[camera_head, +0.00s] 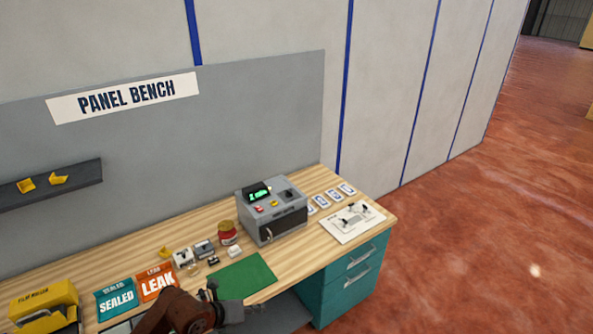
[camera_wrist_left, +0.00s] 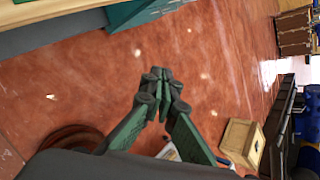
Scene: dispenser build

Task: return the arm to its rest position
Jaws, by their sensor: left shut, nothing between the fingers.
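My left gripper (camera_head: 238,306) is at the bottom of the head view, by the front edge of the bench, just in front of the green mat (camera_head: 243,277). In the left wrist view the left gripper (camera_wrist_left: 160,76) shows its fingertips together, with nothing between them and the red floor behind. My left arm comes in from the lower left in the head view. My right gripper is in neither view.
The wooden bench (camera_head: 128,243) holds a grey device (camera_head: 272,212), a red jar (camera_head: 228,233), small parts, SEALED (camera_head: 116,299) and LEAK (camera_head: 157,282) trays and a yellow box (camera_head: 44,303). A wooden crate (camera_wrist_left: 241,142) stands on the floor. The floor (camera_head: 470,240) right of the bench is clear.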

